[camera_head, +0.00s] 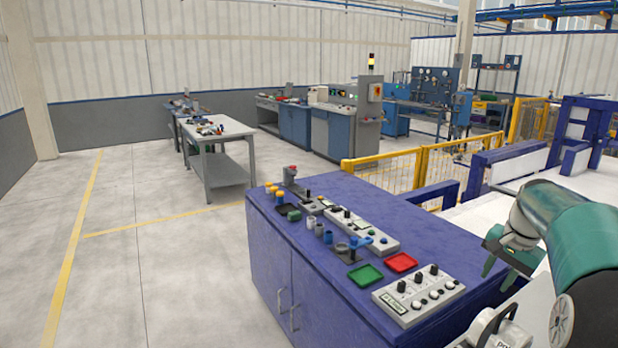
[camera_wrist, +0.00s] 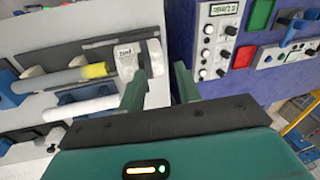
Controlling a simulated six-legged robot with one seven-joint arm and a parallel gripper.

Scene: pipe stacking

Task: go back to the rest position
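My gripper (camera_head: 500,268) is at the right of the head view, just off the right side of the blue cabinet. In the wrist view my gripper (camera_wrist: 160,88) has two green fingers set apart, with nothing between them. Small upright pipe pieces (camera_head: 328,237) in grey and blue stand on the cabinet top. A grey and blue fitting (camera_head: 352,248) stands beside them. A green tray (camera_head: 365,275) and a red tray (camera_head: 401,262) lie close by and look empty.
The blue cabinet (camera_head: 270,250) carries a control box (camera_head: 418,295) at its near right corner, also seen in the wrist view (camera_wrist: 222,45). A yellow fence (camera_head: 450,163) stands behind it. A workbench (camera_head: 220,130) stands farther back. The floor at left is clear.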

